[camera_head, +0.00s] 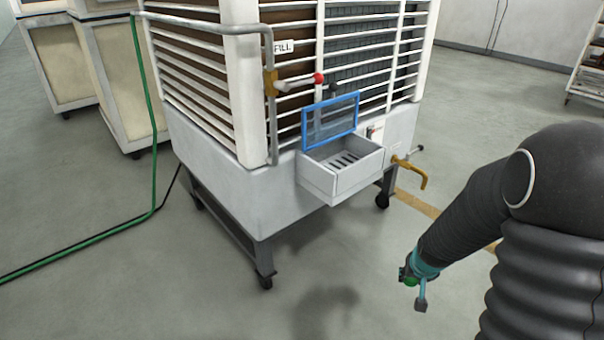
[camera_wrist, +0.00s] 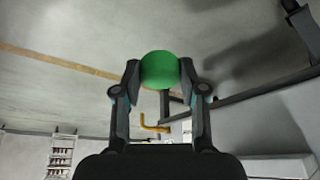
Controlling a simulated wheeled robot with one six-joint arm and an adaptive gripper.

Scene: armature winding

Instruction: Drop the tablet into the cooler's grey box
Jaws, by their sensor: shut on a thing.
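The green tablet (camera_wrist: 160,70) is round and sits between the two fingertips of my gripper (camera_wrist: 160,80) in the wrist view. My gripper is shut on it. In the head view my gripper (camera_head: 413,281) hangs over the floor at the lower right, with a bit of the green tablet (camera_head: 410,282) showing. The cooler's grey box (camera_head: 320,178) juts from the cooler's base, up and to the left of my gripper. Its blue-framed mesh lid (camera_head: 331,122) stands raised at the back. Its slotted floor shows, with nothing seen lying on it.
The white slatted cooler (camera_head: 240,200) stands on a wheeled dark frame (camera_head: 226,225). A brass tap (camera_head: 411,168) sticks out right of the box. A red-knobbed valve (camera_head: 318,78) is above the lid. A green hose (camera_head: 150,150) runs at the left. The floor around my gripper is clear.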

